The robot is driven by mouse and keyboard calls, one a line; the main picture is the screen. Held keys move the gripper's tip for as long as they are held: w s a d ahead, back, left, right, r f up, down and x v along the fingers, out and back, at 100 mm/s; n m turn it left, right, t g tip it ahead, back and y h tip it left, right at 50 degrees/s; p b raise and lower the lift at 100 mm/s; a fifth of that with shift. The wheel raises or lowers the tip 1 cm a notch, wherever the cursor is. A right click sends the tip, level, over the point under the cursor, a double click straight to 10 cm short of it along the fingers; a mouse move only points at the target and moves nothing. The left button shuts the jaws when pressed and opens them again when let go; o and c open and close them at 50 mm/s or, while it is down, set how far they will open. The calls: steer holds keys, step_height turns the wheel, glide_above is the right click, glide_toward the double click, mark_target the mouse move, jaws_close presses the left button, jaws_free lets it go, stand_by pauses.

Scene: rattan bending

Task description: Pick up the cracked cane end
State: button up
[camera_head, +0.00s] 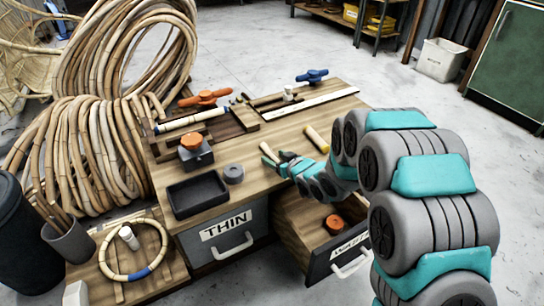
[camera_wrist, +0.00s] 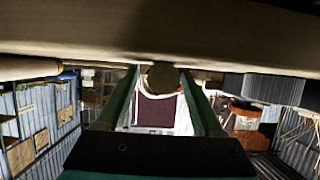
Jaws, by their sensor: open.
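My gripper (camera_head: 281,161) is low over the wooden bench top, its jaws open. A short pale cane piece (camera_head: 268,152) lies right at its fingertips in the head view. In the wrist view, the round end of a cane piece (camera_wrist: 163,76) shows between the two green fingers of my gripper (camera_wrist: 162,88); I cannot tell whether they touch it. A second short cane piece (camera_head: 316,139) lies on the bench to the right of my gripper. No crack is visible on either piece at this size.
A black tray (camera_head: 198,193), a grey tape roll (camera_head: 233,173) and a grey block with an orange knob (camera_head: 194,150) stand left of my gripper. An open drawer (camera_head: 310,225) juts out below my arm. Orange (camera_head: 204,98) and blue (camera_head: 312,76) clamps lie at the back.

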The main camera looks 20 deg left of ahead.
steer(key=shift+w+a+f, duration=0.1)
steer(key=shift+a, duration=0.1)
jaws_close()
stand_by(0.4)
